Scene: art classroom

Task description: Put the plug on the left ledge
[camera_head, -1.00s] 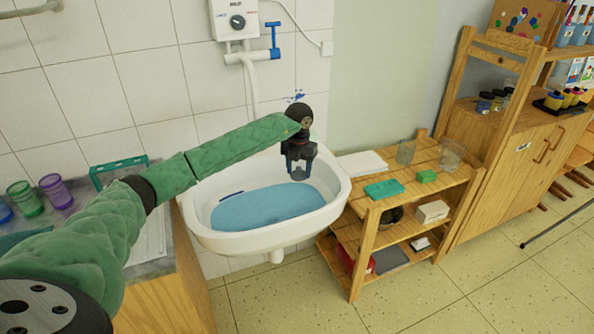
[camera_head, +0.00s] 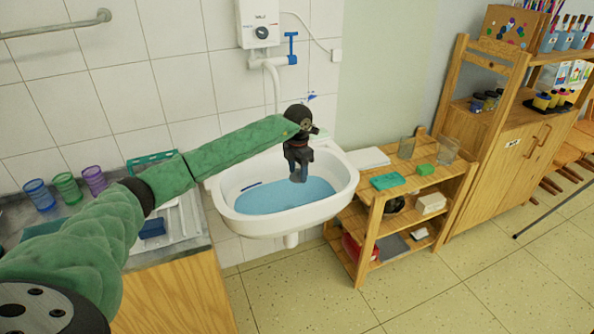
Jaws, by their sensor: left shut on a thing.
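My left gripper (camera_head: 297,176) hangs over the right half of the white sink (camera_head: 225,212), in front of its back rim. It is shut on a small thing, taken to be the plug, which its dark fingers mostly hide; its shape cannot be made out. Light blue water (camera_head: 275,198) lies in the basin below. The sink's left rim (camera_head: 216,192) is bare; whether this or the counter beside it is the left ledge, I cannot tell. My right gripper is not in view.
A grey counter (camera_head: 185,243) with several coloured cups (camera_head: 66,187) and a blue block (camera_head: 152,228) stands left of the sink. A wooden shelf (camera_head: 374,212) with a teal box (camera_head: 387,181) and glasses stands close on the right. A blue-handled tap (camera_head: 291,50) is on the wall.

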